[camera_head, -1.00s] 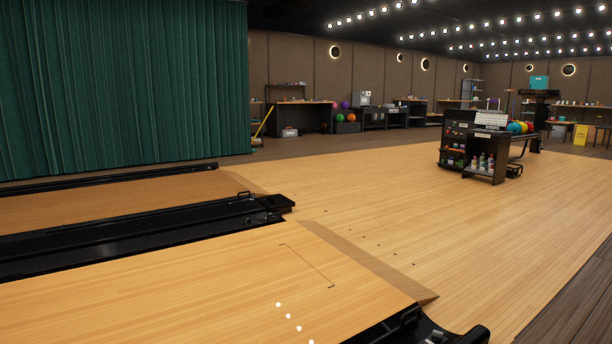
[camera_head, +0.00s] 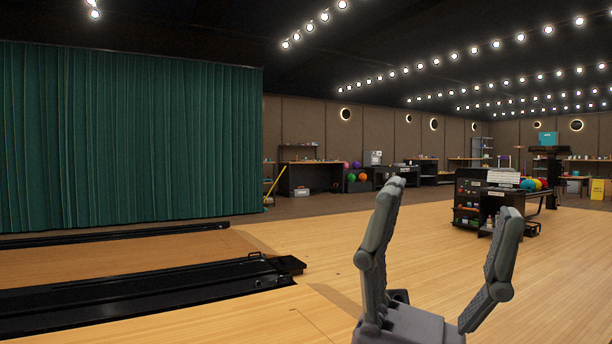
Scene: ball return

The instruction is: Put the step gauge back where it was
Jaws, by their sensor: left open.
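My left gripper (camera_head: 452,198) is raised in the lower right of the head view, its two grey fingers spread wide and pointing up. Nothing is between the fingers. I cannot make out a step gauge in this view. My right gripper does not show.
A black ball return with shelves (camera_head: 482,212) and coloured balls stands at right. A green curtain (camera_head: 130,135) hangs at left. Black gutters (camera_head: 150,292) run beside the wooden lane. Workbenches (camera_head: 312,176) line the back wall, and a yellow sign (camera_head: 597,189) stands far right. The middle floor is open.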

